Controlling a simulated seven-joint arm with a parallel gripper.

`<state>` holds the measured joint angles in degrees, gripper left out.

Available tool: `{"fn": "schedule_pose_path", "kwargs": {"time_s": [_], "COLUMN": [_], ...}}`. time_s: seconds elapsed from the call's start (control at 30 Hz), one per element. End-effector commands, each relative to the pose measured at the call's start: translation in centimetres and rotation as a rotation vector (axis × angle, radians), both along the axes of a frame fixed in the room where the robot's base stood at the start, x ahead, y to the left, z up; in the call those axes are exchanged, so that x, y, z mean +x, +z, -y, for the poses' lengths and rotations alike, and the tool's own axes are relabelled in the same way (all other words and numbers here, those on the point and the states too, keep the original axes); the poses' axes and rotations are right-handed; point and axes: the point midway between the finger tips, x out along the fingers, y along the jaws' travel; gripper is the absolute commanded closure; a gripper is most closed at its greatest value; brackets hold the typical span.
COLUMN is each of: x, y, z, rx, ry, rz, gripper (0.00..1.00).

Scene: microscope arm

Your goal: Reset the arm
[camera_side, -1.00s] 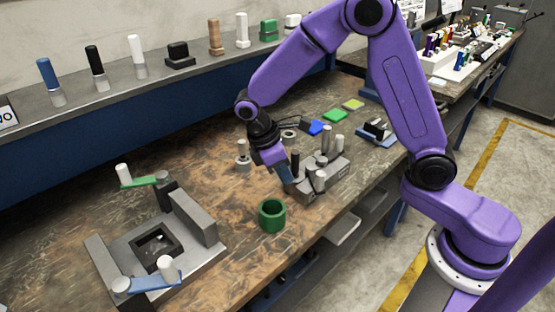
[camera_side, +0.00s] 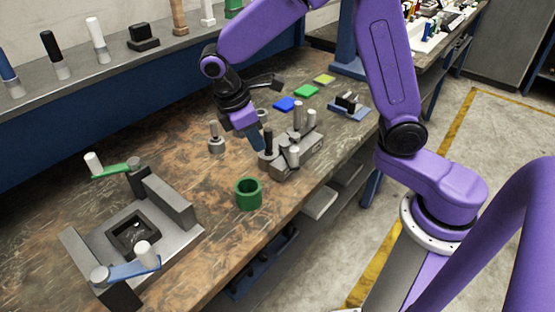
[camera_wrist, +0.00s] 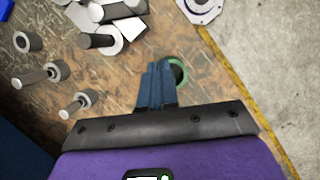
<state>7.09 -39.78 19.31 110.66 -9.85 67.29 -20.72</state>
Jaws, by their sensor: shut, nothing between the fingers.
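My purple arm reaches over the wooden workbench (camera_side: 60,190) from the right in the side view. My gripper (camera_side: 257,146) points down and is shut and empty, just left of a grey metal block (camera_side: 296,160) with several upright pegs. The block also shows at the top left of the wrist view (camera_wrist: 120,10). The blue fingers of my gripper (camera_wrist: 158,66) show closed together in the wrist view. They partly cover a green ring (camera_wrist: 181,72), which stands on the bench in front of the gripper in the side view (camera_side: 248,195).
A grey fixture (camera_side: 180,240) with a green lever (camera_side: 112,171) and a blue lever (camera_side: 135,270) stands at the bench's front left. A small peg holder (camera_side: 216,144) stands left of my gripper. Blue, green and yellow squares lie behind. A shelf (camera_side: 100,85) runs along the wall.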

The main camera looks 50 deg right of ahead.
Motion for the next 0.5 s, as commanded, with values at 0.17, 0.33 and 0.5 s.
{"fn": "schedule_pose_path", "kwargs": {"time_s": [0.17, 0.33, 0.5], "x": [-3.6, -7.4, -11.3], "y": [1.2, 2.0, 2.5], "z": [0.2, 0.8, 1.8], "rx": [0.051, 0.102, 0.156], "ry": [0.021, 0.035, 0.047], "rz": [0.051, 0.089, 0.120], "gripper": [1.00, 1.00, 1.00]}}
